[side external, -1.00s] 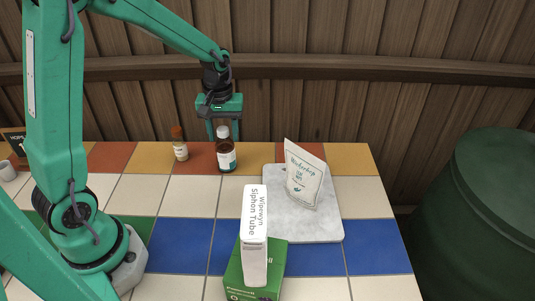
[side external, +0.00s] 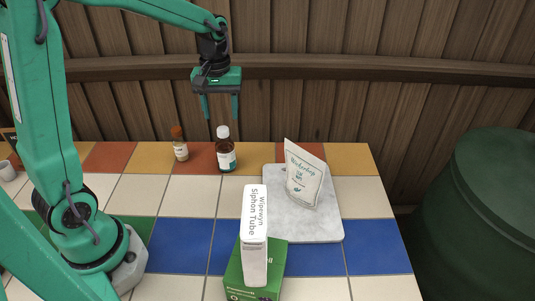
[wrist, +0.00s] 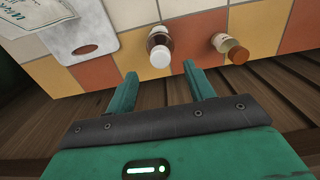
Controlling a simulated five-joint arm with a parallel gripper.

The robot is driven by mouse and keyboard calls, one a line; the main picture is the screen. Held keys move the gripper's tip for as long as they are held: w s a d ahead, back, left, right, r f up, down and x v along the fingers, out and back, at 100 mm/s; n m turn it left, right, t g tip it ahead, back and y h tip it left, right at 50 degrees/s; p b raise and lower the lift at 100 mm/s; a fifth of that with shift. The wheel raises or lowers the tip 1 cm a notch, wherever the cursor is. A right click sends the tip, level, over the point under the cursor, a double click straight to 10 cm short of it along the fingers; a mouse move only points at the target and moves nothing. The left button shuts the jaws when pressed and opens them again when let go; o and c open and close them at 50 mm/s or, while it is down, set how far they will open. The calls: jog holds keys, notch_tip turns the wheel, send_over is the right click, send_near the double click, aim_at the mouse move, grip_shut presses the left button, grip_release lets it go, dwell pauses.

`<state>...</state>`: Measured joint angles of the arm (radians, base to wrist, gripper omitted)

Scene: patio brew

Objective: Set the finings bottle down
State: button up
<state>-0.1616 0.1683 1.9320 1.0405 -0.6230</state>
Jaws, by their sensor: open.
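A dark brown bottle with a white cap (side external: 226,155) stands upright on the tiled table near its back edge; I take it for the finings bottle, though its label is too small to read. My gripper (side external: 219,117) is open and empty above it, with its fingertips a little above the cap and apart from the bottle. In the wrist view the bottle (wrist: 159,38) shows beyond the gap between the open fingers (wrist: 160,72).
A smaller amber bottle with an orange cap (side external: 180,148) stands just left. A white pouch (side external: 304,177) stands on a marble board (side external: 315,226) to the right. A wooden wall rises behind.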

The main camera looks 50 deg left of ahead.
notch_tip(320, 180, up, 5)
jog(key=shift+r, duration=0.15)
jog(key=shift+s, duration=0.1)
dwell(0.7)
jog(key=s+d+r+m+t, duration=0.1)
jog(key=s+d+m+t, duration=0.1)
jog(key=s, duration=0.6)
jog(key=s+d+r+m+t, duration=0.1)
jog(key=s+d+m+t, duration=0.2)
jog(key=s+m, duration=0.4)
jog(key=shift+s+d+r+t, duration=0.15)
jog(key=shift+s+d+t, duration=0.15)
jog(key=shift+s+d, duration=0.35)
